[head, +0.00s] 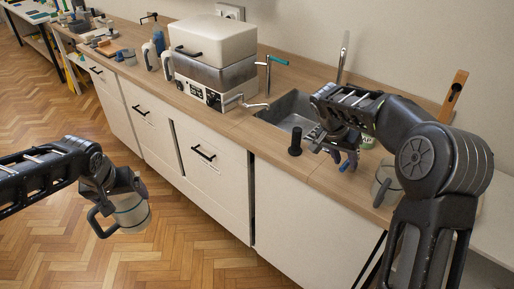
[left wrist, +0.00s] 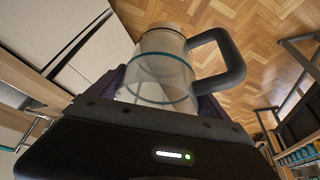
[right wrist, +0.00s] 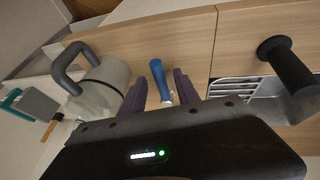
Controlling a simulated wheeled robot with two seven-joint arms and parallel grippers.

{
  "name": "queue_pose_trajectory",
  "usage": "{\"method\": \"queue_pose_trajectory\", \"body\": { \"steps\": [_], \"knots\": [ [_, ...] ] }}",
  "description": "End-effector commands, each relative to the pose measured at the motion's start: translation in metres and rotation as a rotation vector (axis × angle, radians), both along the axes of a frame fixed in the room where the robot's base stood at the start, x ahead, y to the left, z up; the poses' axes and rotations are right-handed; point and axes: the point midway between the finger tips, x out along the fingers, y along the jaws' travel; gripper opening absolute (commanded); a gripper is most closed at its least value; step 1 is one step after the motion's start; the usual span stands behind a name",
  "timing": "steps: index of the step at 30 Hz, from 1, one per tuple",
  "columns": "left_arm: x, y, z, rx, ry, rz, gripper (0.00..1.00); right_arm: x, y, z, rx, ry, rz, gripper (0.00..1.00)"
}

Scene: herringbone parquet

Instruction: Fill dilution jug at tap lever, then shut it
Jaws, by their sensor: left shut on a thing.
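My left gripper (head: 122,188) is shut on a clear jug (head: 130,214) with a dark handle and a teal line, held over the floor in front of the cabinets. The jug also fills the middle of the left wrist view (left wrist: 160,75) and looks empty. A tap with a teal lever (head: 277,60) stands behind the sink's left end. My right gripper (head: 346,158) is over the counter right of the sink. Its fingers (right wrist: 173,88) are apart, with a blue rod-like thing (right wrist: 157,70) showing between or beyond them; I cannot tell whether they touch it.
A sink (head: 288,103) is set into the wooden counter, with a tall metal tap (head: 344,52) behind it. A black cylinder (head: 295,142) stands at its front edge. Another jug (head: 382,184) is beside my right arm. A white and metal appliance (head: 212,62) stands left of the sink.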

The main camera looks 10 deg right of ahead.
Motion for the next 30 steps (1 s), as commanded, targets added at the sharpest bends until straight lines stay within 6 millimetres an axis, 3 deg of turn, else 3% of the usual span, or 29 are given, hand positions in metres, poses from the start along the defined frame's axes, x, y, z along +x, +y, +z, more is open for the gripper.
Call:
{"method": "queue_pose_trajectory", "body": {
  "steps": [7, 20, 30],
  "knots": [
    [0.0001, 0.0, 0.0002, 0.0, -0.001, 0.0, 0.23, 0.0, 0.0, -0.0004, 0.0, 0.0, 0.0, 0.36],
    [0.0001, 0.0, 0.0002, 0.0, -0.001, 0.0, 0.23, 0.0001, 0.0001, -0.0002, 0.0, 0.0, 0.001, 0.01],
    [0.0001, 0.0, 0.0002, 0.0, -0.001, 0.0, 0.23, 0.0002, 0.0001, 0.0, 0.0, 0.0, 0.001, 0.0]
  ]
}}
